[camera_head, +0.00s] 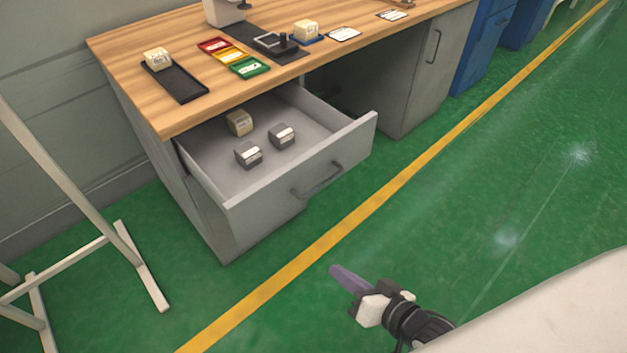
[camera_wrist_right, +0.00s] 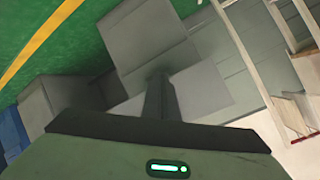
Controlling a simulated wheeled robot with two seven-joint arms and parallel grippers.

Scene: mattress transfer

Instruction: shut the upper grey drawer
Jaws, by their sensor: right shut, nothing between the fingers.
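The upper grey drawer (camera_head: 300,187) is pulled far out from under the wooden desk top, with a dark bar handle (camera_head: 317,180) on its front. Inside the drawer lie a beige block (camera_head: 239,123) and two grey blocks (camera_head: 249,154) (camera_head: 282,136) with pale labels. My right gripper (camera_head: 338,272) is shut and empty. It is in front of the drawer, below and to the right of the handle in the head view, and apart from it. In the right wrist view its shut fingers (camera_wrist_right: 160,97) point at grey surfaces of the desk. My left gripper is not in view.
A white frame stand (camera_head: 140,265) is on the floor at left. Green floor with a yellow line (camera_head: 300,262) lies clear in front of the drawer.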

